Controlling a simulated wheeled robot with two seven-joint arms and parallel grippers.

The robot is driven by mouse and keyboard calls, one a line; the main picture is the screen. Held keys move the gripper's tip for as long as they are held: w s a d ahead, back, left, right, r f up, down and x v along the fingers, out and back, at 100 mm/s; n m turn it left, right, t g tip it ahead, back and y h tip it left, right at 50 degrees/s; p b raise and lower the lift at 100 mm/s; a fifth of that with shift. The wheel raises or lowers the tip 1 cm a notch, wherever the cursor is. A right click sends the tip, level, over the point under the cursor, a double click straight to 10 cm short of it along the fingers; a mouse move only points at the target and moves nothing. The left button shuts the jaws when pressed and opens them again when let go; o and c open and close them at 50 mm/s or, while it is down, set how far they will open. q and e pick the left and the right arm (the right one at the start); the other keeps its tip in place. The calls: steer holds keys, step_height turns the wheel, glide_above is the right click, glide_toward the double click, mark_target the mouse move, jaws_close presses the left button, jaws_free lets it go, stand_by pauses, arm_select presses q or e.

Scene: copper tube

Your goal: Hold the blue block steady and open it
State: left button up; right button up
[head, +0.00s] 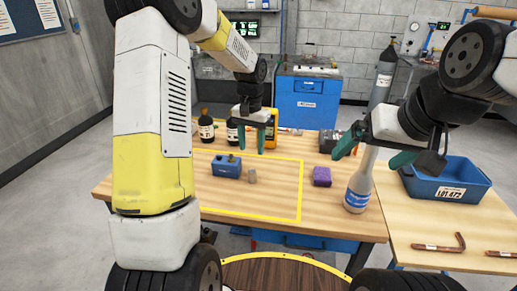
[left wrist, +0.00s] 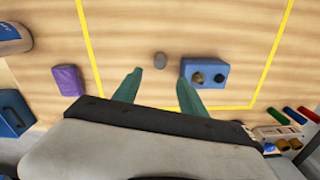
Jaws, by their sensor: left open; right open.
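The blue block (head: 227,170) stands on the wooden table inside a yellow outline, with dark and brass-coloured fittings on top. In the left wrist view the block (left wrist: 213,76) lies just beyond the right fingertip. My left gripper (head: 250,146) is open and empty, above and behind the block in the head view. My right gripper (head: 372,150) is open and empty, up to the right near the white bottle.
A purple block (head: 321,177) and a white bottle (head: 358,190) stand right of the yellow outline. A blue bin (head: 462,188) and copper tube pieces (head: 440,247) are on the right-hand table. Dark bottles (head: 206,128) stand at the back. The outlined area is mostly clear.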

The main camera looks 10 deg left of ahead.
arm_select(q)
steer(key=s+a+r+n+t, duration=0.1)
steer(key=s+r+t, duration=0.2)
steer(key=s+r, duration=0.9)
steer(key=s+r+t+h, duration=0.1)
steer(key=s+r, duration=0.1)
steer(key=s, duration=0.5)
steer(key=s+r+n+t+h, duration=0.1)
steer(key=s+r+t, duration=0.1)
steer(key=s, duration=0.5)
steer(key=shift+s+r+n, duration=0.2)
steer(key=shift+r+n, duration=0.1)
arm_select(e)
steer(key=shift+c, duration=0.2)
